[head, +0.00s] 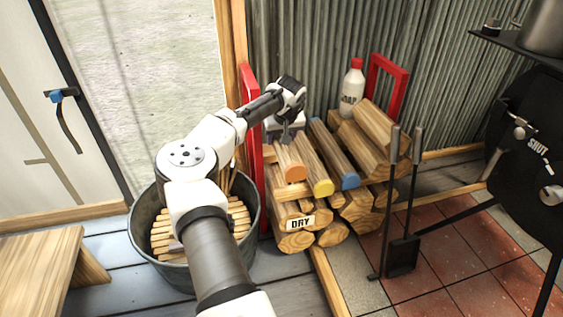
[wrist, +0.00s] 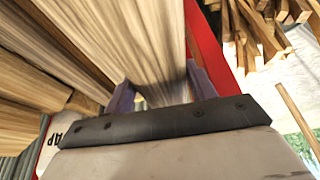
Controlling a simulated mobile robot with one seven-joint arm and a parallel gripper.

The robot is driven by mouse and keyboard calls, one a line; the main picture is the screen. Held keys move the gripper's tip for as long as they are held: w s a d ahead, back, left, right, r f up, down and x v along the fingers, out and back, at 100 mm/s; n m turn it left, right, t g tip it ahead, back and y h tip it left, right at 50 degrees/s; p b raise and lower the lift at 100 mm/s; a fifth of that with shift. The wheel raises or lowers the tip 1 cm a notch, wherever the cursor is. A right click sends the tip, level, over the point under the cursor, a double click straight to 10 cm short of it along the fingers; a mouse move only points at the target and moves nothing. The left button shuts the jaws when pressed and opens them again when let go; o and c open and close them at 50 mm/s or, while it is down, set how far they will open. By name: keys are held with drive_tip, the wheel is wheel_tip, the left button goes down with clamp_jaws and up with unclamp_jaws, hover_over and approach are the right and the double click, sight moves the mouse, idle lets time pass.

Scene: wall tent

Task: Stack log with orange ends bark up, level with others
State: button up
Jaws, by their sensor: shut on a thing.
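The log with orange ends (head: 289,159) lies at the left of the top row of the woodpile, its orange end facing front. My gripper (head: 285,134) is shut on it from above, toward its rear part. In the wrist view the log (wrist: 150,45) runs between the two fingers of my gripper (wrist: 160,90). Right of it are the log with a yellow end (head: 312,165) and the log with a blue end (head: 334,155). The orange end sits slightly higher in the picture than the yellow one. Whether the log touches those beneath is hard to tell.
A red rack post (head: 254,150) stands close at the pile's left, another red frame (head: 390,85) at its back right. A white bottle (head: 352,85) stands behind. A metal bucket of kindling (head: 253,215) is left; fire tools (head: 403,245) and a black stove (head: 525,140) are right.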

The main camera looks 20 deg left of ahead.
drive_tip(key=shift+w+f+b, duration=0.1)
drive_tip(key=shift+f+b, duration=0.95)
drive_tip(key=shift+f, duration=2.8)
drive_tip(key=shift+f, duration=0.1)
drive_tip(key=shift+f, duration=0.15)
drive_tip(key=o, duration=1.6)
drive_tip(key=p+v, duration=0.3)
drive_tip(key=v, duration=0.9)
drive_tip(key=shift+p, duration=0.3)
drive_tip(key=shift+d, duration=0.1)
